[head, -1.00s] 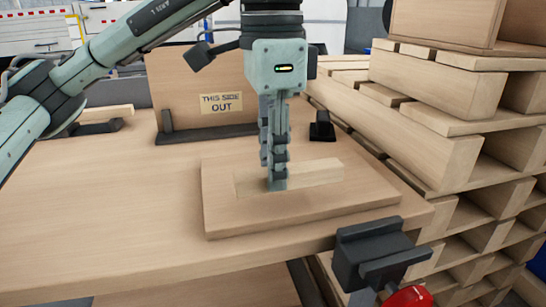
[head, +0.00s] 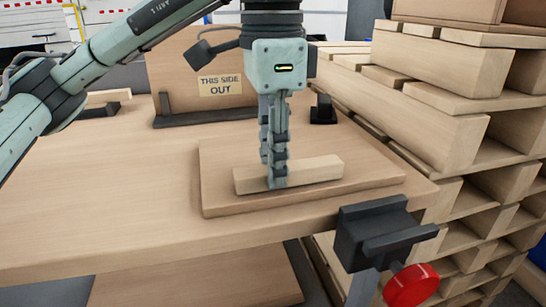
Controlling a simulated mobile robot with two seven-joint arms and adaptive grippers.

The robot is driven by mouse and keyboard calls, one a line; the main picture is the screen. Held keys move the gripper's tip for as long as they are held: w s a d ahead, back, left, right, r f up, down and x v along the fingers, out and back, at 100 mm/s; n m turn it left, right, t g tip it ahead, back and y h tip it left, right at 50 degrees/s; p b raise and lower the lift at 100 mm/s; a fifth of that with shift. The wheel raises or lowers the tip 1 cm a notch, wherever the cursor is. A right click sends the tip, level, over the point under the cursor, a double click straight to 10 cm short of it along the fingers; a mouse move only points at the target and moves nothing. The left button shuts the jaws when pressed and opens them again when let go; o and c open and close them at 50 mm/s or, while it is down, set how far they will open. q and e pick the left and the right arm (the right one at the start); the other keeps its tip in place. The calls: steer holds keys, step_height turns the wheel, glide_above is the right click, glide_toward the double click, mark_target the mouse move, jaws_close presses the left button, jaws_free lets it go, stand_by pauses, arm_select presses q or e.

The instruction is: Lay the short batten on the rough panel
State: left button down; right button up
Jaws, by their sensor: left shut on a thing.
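The short batten (head: 314,170) is a pale wooden bar lying level over the flat wooden panel (head: 232,205), which I take as the rough panel, on the bench. My left gripper (head: 277,183) points straight down and is shut on the batten left of its middle. The fingers hide a small part of the batten. The batten is inside the panel's outline, roughly along its length. It looks low over the panel, but I cannot tell for sure whether its underside touches. My right gripper is not in view.
An upright board with a "THIS SIDE OUT" label (head: 220,85) stands behind the panel. A small black block (head: 323,112) sits behind right. A dark vise (head: 378,235) with a red knob (head: 411,285) is at the front edge. Stacked timber (head: 430,105) crowds the right. The bench (head: 100,195) is clear at left.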

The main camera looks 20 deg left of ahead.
arm_select(q)
steer(key=c, duration=1.2)
jaws_free()
steer(key=shift+r, duration=0.1)
step_height(320, 180, up, 12)
steer(key=shift+f, duration=0.1)
